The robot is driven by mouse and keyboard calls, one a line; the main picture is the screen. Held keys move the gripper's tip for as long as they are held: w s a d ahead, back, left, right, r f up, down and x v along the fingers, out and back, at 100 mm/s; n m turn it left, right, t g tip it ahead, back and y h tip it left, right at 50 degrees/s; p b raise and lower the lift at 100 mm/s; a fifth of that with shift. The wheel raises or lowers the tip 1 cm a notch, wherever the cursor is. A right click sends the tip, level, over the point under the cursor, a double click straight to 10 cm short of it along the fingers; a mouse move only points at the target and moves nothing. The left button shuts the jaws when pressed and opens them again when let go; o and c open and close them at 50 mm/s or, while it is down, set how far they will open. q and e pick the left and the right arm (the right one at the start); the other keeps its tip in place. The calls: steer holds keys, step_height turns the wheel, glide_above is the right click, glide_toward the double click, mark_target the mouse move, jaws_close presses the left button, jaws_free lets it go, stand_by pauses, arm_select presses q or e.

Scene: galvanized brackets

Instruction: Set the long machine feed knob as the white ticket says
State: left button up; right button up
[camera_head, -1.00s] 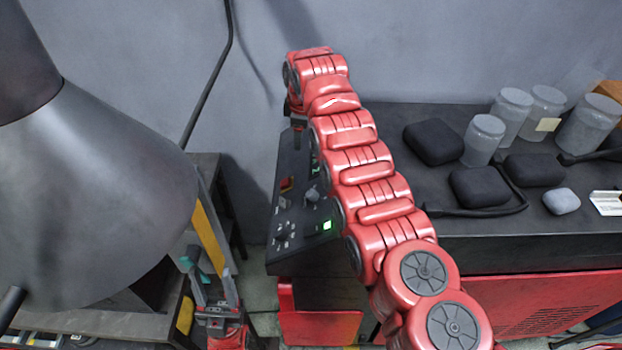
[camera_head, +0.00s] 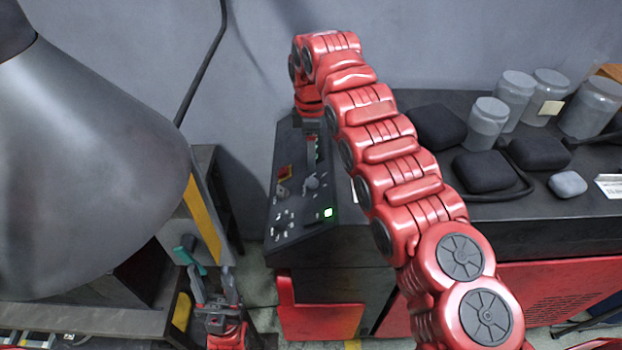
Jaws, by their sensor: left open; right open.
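A dark sloped control panel (camera_head: 330,240) stands left of centre. It carries a grey knob (camera_head: 312,182), a lower-left dial (camera_head: 283,224) ringed by pale marks, an orange-red switch (camera_head: 284,172) and a lit green button (camera_head: 328,212). Which knob is the feed knob, I cannot tell. My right gripper (camera_head: 311,128) is over the panel's far end, above the knobs, partly hidden by its own arm; it is open. My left gripper (camera_head: 215,288) is open and empty, low left of the panel. A white ticket (camera_head: 609,186) lies at the right edge, cut off; its writing is unreadable.
The dark bench top (camera_head: 540,212) at right holds several dark pouches, a small grey pouch (camera_head: 567,184) and several frosted jars (camera_head: 486,124). A large grey cone (camera_head: 90,180) fills the left. A teal-handled item (camera_head: 188,252) is close to my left gripper.

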mark_target(311, 179)
step_height(311, 179, down, 8)
steer(key=p, duration=0.3)
steer(key=shift+a+r+p, duration=0.1)
steer(key=shift+r+p, duration=0.1)
steer(key=shift+p, duration=0.2)
steer(key=shift+f, duration=0.6)
jaws_close()
